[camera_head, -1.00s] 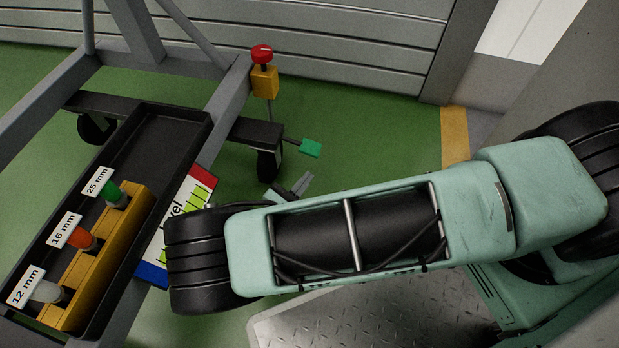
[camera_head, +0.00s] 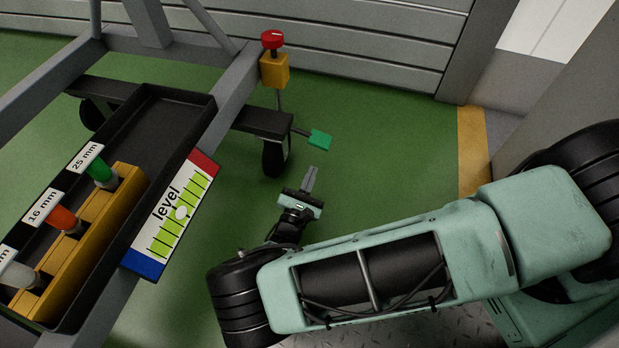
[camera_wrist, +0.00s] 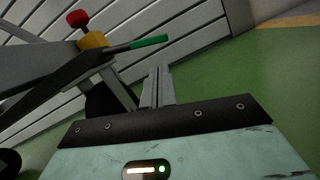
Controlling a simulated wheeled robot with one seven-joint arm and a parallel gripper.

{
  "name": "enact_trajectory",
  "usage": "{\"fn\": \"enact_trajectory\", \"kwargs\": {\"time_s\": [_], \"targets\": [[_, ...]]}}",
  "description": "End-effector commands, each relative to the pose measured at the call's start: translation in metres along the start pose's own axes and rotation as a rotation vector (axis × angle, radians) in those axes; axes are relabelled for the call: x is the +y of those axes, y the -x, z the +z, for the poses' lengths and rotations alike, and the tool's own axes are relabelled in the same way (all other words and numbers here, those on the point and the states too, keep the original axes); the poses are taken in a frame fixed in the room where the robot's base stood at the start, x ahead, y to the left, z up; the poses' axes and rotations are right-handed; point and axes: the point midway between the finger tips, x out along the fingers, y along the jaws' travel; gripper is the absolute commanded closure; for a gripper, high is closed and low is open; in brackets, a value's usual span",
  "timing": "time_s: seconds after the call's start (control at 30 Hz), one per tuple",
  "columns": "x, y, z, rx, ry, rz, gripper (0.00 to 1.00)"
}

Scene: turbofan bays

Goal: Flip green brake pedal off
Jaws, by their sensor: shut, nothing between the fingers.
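The green brake pedal (camera_head: 319,140) sticks out on a thin rod from the dark caster beam of the grey stand, beside a black wheel (camera_head: 275,158). In the wrist view the pedal (camera_wrist: 149,41) shows above and beyond my fingertips, its rod running left to the beam. My gripper (camera_head: 314,170) is shut and empty, with its fingers pointing up the picture toward the pedal. It appears just below the pedal in the head view, with a gap between them. In the wrist view my gripper (camera_wrist: 160,70) has its two fingers together, not touching the pedal.
A yellow box with a red knob (camera_head: 273,62) stands on the stand's frame, behind the pedal. A black tray (camera_head: 170,110) holds a yellow rack with coloured, labelled pieces. A level card (camera_head: 172,214) hangs on the frame. Green floor lies open right of the pedal.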

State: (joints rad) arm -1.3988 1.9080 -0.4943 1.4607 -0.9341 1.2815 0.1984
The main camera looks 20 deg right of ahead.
Motion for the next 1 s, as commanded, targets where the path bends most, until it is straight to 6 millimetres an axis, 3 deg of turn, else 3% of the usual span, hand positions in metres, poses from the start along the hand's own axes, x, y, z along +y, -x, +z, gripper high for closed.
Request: {"fn": "enact_trajectory", "kwargs": {"time_s": [0.2, 0.4, 1.0], "targets": [[-0.001, -0.039, -0.003, -0.002, 0.0, -0.002, 1.0], [0.0, -0.063, -0.002, 0.0, -0.001, -0.001, 1.0], [0.0, -0.07, 0.003, 0.001, 0.015, 0.004, 1.0]]}}
